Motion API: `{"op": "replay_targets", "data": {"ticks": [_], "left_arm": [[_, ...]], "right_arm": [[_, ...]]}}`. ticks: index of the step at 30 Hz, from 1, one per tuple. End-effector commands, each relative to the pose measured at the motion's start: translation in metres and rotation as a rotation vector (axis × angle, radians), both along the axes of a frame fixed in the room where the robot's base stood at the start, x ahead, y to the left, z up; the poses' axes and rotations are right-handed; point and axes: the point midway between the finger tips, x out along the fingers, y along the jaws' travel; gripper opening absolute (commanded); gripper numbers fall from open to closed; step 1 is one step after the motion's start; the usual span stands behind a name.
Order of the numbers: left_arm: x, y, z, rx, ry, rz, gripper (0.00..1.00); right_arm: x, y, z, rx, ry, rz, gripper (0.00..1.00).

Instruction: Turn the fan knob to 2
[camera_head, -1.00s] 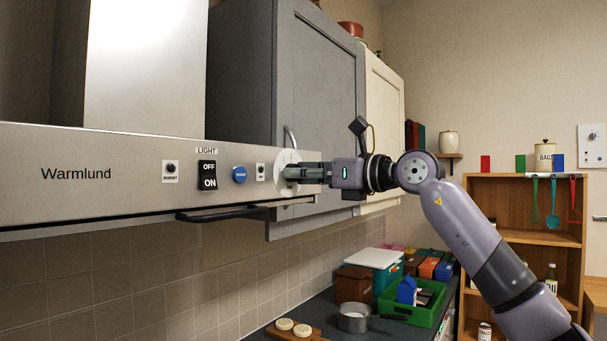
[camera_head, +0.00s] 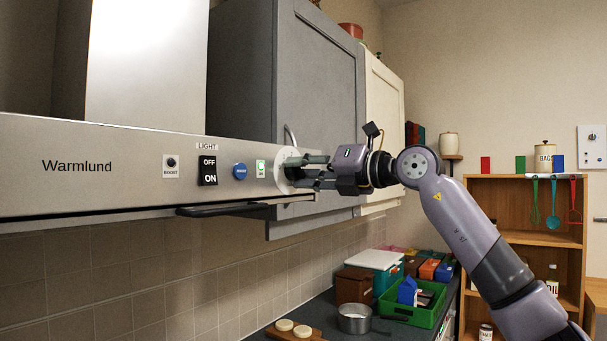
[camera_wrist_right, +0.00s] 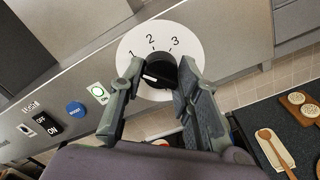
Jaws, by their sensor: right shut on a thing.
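The fan's white round dial (camera_head: 283,160) is on the front of the steel hood (camera_head: 120,190), at its right end. In the right wrist view the dial (camera_wrist_right: 136,40) shows the numbers 1, 2 and 3 along its far edge. The black knob (camera_wrist_right: 161,69) at its centre sits between my right gripper's fingers (camera_wrist_right: 162,72). A short white mark shows on the knob near the left finger; I cannot tell which number it indicates. In the head view my right gripper (camera_head: 302,172) reaches the dial from the right, shut on the knob. My left gripper is not in view.
Left of the dial are a small green-lit indicator (camera_head: 260,169), a blue button (camera_head: 240,171) and a black light switch (camera_head: 208,170). A dark rail (camera_head: 225,211) runs under the hood. A grey cabinet (camera_head: 320,100) stands close behind my gripper. The counter below holds several items.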

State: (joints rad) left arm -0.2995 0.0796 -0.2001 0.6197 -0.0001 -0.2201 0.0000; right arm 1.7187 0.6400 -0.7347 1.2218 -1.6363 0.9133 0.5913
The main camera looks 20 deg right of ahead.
Motion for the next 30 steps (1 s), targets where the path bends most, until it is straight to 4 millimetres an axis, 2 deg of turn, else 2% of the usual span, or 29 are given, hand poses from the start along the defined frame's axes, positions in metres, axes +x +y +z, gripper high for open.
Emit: {"op": "replay_targets", "data": {"ticks": [18,30], "left_arm": [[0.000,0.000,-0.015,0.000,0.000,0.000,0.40],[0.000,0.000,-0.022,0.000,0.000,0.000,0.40]], "right_arm": [[0.000,-0.001,0.000,0.451,0.347,-0.001,0.02],[0.000,-0.001,0.000,0.633,0.491,-0.001,0.02]]}}
